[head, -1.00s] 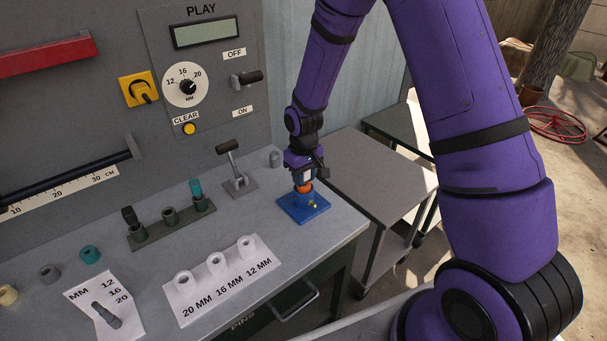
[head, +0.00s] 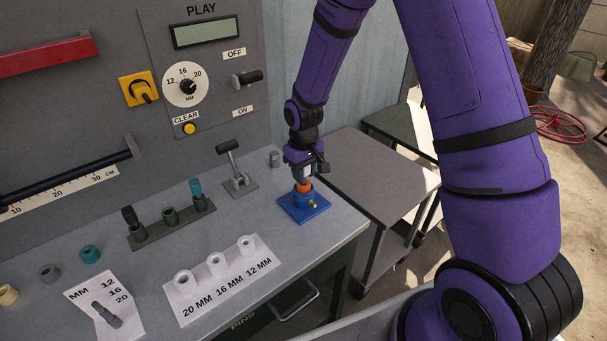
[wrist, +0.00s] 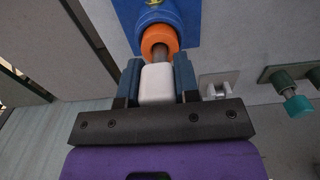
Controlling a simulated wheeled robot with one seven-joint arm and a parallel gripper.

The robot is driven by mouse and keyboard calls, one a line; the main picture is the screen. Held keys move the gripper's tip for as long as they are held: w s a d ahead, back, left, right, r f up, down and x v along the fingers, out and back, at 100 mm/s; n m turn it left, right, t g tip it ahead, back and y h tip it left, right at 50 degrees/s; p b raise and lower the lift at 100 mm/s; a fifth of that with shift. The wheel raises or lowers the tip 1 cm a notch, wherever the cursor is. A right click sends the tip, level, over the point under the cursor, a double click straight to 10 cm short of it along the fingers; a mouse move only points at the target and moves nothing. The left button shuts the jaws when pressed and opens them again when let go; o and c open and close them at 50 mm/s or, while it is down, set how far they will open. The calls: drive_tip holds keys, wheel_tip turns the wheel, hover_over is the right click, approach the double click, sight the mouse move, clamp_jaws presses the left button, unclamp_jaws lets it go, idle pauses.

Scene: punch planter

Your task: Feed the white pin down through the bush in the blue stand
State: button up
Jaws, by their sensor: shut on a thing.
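The blue stand (head: 316,207) sits on the bench's right end, with an orange bush (head: 303,187) upright in it. My gripper (head: 305,173) is just above the bush. In the wrist view my gripper (wrist: 158,80) has its two blue fingers shut on the white block-shaped head of the pin (wrist: 157,86). A grey-brown shaft (wrist: 160,53) runs from the white head to the orange bush (wrist: 159,37). Its far end is hidden at the bush's mouth, so I cannot tell how deep it sits. The white head stays clear of the bush.
A grey lever (head: 233,165) stands left of the stand, and a small grey cylinder (head: 275,159) stands behind it. A grey side table (head: 375,180) stands to the right.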

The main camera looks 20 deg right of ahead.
drive_tip(key=shift+r, duration=1.45)
drive_tip(key=shift+f, duration=2.45)
idle(0.6)
drive_tip(key=o, duration=1)
drive_tip(key=shift+o, duration=0.2)
wheel_tip(320, 180, up, 11)
drive_tip(key=shift+f, duration=0.1)
